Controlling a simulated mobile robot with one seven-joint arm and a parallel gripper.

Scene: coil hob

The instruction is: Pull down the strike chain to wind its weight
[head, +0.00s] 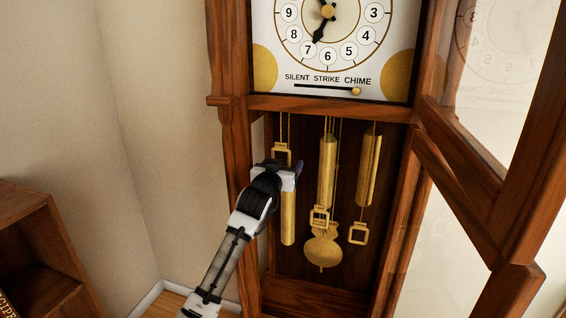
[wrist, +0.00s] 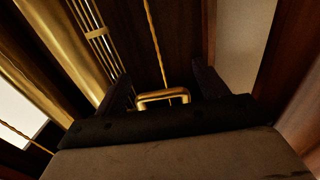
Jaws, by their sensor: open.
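The tall wooden clock's door is open and three chains with brass weights hang inside. No label shows which chain is the strike chain. In the head view my gripper (head: 290,174) is at the left chain, in front of the left weight (head: 288,218) and just below a square brass pull (head: 281,153). In the wrist view a brass pull (wrist: 163,96) on a chain (wrist: 155,40) sits between the open fingers of my gripper (wrist: 163,82). Its lower part is hidden by the gripper body, and contact with the fingers cannot be told.
The middle weight (head: 326,172) and right weight (head: 369,165) hang to the right, with pulls (head: 319,217) and (head: 358,233) low down. The pendulum bob (head: 322,251) hangs below. The open door (head: 480,185) stands at right. A wooden shelf (head: 40,250) is at left.

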